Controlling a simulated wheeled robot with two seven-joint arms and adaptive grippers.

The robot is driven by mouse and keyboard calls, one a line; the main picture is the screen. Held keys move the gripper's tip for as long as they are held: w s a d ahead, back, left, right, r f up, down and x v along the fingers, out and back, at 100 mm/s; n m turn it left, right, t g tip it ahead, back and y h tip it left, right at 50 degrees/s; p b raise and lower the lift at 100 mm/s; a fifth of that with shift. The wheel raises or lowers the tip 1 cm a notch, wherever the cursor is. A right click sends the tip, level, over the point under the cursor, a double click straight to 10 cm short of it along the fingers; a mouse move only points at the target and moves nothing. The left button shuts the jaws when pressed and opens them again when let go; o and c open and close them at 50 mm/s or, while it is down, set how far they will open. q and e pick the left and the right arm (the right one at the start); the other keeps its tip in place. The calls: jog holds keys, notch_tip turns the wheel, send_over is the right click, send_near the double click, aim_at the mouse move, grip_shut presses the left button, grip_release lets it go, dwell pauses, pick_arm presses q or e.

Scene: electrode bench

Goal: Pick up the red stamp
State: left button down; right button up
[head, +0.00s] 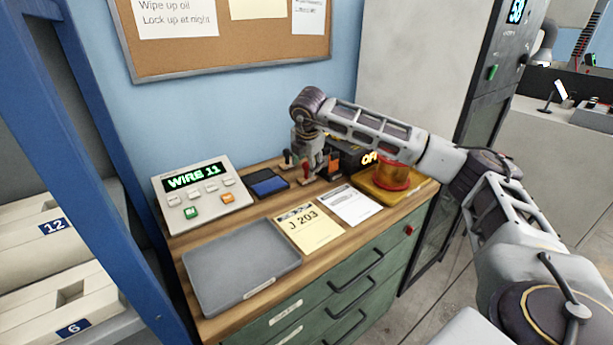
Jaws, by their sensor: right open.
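A small red stamp (305,174) stands at the back of the wooden bench top, behind the papers. My right gripper (309,168) points down over it from the back, with its open fingers close around or just beside the stamp. I cannot tell whether they touch it, as the fingers partly hide it. A dark stamp (287,159) stands just to its left, and an orange item (334,166) is just to its right. My left gripper is not in view.
A blue ink pad (269,187) and a panel reading WIRE 11 (203,194) lie left. A grey tray (240,265) and papers (311,229) lie in front. At right are a dark box with a lit display (350,155) and a yellow tray (407,192) with an orange-red container (391,177).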

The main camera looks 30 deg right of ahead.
jog(key=shift+x, duration=1.25)
jog(key=c, duration=1.1)
